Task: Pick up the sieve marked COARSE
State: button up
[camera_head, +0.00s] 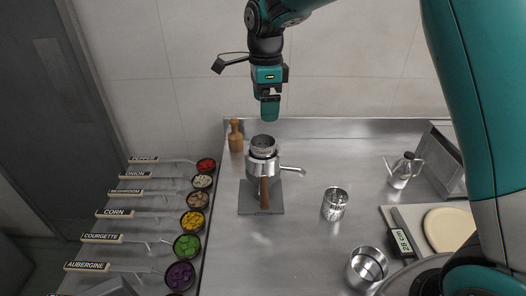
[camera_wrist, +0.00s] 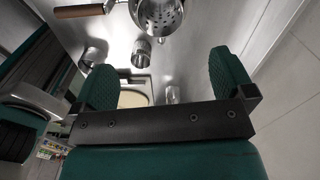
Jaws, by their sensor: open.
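A steel perforated sieve cup (camera_head: 263,146) sits on top of a steel holder (camera_head: 262,168) on a grey stand. It shows in the wrist view (camera_wrist: 161,14) at the top edge, partly cut off, with holes in its bottom. A second perforated cup (camera_head: 335,204) stands on the counter to the right. I cannot read COARSE on either one. My gripper (camera_head: 269,110) points down just above the cup on the stand, apart from it. In the wrist view its two green fingers (camera_wrist: 163,80) are spread, with nothing between them.
A plain steel cup (camera_head: 367,268) stands at the front. A wooden pepper mill (camera_head: 235,136) stands behind left. Topping bowls (camera_head: 187,247) line the left edge.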

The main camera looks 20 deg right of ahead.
jog(key=p, duration=0.2)
send_near(264, 142)
jog(key=s+f, duration=0.3)
jog(key=shift+a+f+p, duration=0.25)
jog(key=shift+f+p, duration=0.35)
jog(key=shift+f, duration=0.65)
jog(key=shift+a+f+p, duration=0.2)
jog(key=shift+f+p, duration=0.35)
jog(key=shift+f, duration=0.7)
jog(key=c, duration=1)
